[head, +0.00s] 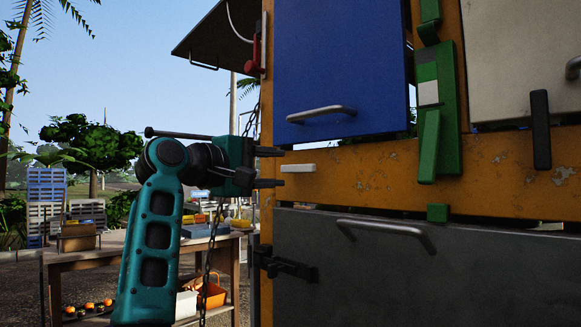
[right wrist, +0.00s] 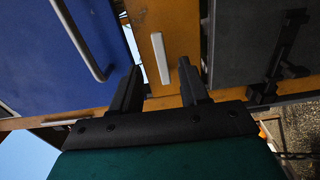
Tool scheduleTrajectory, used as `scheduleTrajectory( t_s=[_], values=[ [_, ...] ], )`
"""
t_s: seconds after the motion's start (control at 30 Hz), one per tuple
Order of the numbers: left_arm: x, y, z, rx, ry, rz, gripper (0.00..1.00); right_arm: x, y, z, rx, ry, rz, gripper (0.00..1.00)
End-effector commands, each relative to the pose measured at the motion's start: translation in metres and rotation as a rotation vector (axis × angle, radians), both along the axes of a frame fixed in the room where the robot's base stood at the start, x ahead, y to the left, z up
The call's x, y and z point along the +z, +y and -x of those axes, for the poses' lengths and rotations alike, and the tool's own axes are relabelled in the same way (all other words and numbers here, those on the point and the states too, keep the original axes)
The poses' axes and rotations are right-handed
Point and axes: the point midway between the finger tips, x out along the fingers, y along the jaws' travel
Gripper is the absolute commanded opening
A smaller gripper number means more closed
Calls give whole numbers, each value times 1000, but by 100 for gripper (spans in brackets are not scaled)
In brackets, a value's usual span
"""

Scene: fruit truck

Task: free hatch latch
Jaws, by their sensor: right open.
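A short white latch bar (head: 298,168) lies level on the orange frame (head: 350,172), just below the blue hatch (head: 340,70). It also shows in the right wrist view (right wrist: 160,58). My right gripper (head: 282,168) is open, with one finger above and one below the bar's left end. In the right wrist view the bar appears between and beyond the fingertips (right wrist: 161,66); I cannot tell whether they touch it. The blue hatch has a metal handle (head: 321,113). My left gripper is not in view.
A green latch (head: 430,145) and a black bar (head: 541,130) hang to the right. Below is a grey panel with a metal handle (head: 386,230) and a black latch (head: 286,264). A chain (head: 208,275) hangs by the truck's left edge. A wooden table (head: 85,254) stands behind at left.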

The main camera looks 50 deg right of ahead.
Motion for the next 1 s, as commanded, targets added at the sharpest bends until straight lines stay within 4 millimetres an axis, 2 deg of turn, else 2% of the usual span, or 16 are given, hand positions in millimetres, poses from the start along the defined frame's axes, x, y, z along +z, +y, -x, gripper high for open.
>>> scheduleTrajectory(
  t_s=[0.1,0.33,0.5,1.0],
  values=[
    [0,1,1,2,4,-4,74,1,26,-4,3,1,1,45],
    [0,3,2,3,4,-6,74,0,55,-7,1,2,0,45],
    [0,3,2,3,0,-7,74,0,61,-7,0,0,0,45],
    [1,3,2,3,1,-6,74,0,60,-7,-1,2,1,45]
  ],
)
